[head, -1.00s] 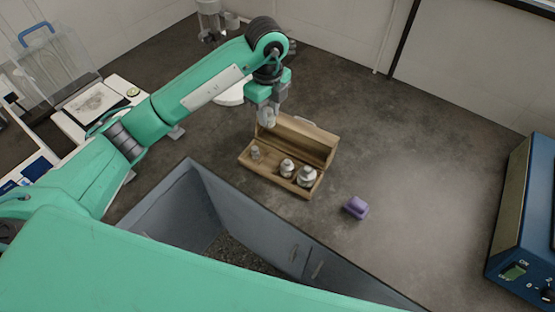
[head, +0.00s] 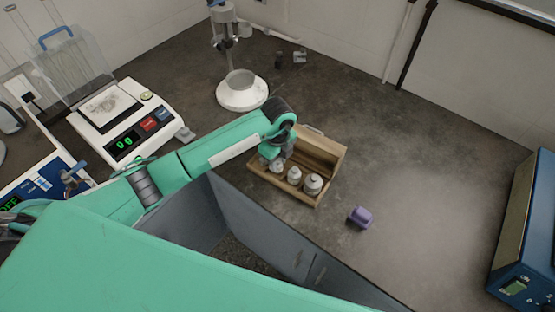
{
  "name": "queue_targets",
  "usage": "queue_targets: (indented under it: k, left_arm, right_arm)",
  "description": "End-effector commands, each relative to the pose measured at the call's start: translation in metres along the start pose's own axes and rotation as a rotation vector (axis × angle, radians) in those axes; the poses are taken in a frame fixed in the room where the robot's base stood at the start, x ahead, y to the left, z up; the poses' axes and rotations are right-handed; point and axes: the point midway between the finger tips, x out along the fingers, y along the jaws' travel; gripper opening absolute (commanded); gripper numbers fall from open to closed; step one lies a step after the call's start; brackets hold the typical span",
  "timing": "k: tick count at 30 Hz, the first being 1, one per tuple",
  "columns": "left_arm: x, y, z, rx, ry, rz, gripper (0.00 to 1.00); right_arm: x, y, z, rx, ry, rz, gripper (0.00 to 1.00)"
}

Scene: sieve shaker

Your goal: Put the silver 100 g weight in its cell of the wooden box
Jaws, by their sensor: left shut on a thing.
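The wooden box (head: 331,157) stands open on the dark bench, its lid raised at the back. Two silver weights stand in it, a middle one (head: 294,176) and a larger one at the right end (head: 313,184). My left gripper (head: 274,160) is low over the box's left end. It is shut on a silver weight (head: 277,167), only partly visible below the fingers, at the left cell. I cannot tell whether this weight touches the cell floor. My right gripper is not in view.
A purple block (head: 360,217) lies right of the box. A balance (head: 123,117) reading near zero and a stand with a white base (head: 242,97) are behind left. A blue device (head: 520,240) stands at the right. A grey bin (head: 260,228) is in front.

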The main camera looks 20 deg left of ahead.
Motion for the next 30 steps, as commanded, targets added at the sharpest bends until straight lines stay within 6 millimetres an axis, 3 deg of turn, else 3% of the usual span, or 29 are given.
queue_targets:
  k: [12, 13, 14, 26, 30]
  left_arm:
    - [0.01, 0.0, 0.0, 0.0, 0.0, -0.001, 0.04]
    - [0.009, 0.0, 0.0, 0.0, 0.0, -0.001, 0.32]
    - [0.009, 0.0, 0.0, 0.0, 0.0, -0.001, 0.37]
    - [0.002, -0.001, 0.0, 0.0, -0.001, -0.003, 0.37]
    - [-0.02, -0.001, 0.001, 0.0, -0.002, -0.006, 0.37]
  right_arm:
    - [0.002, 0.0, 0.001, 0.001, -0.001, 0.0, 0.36]
    - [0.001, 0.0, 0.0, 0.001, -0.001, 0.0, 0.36]
    - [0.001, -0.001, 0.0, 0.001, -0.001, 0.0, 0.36]
    - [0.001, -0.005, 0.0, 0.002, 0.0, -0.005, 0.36]
    - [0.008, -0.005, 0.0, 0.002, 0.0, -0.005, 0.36]
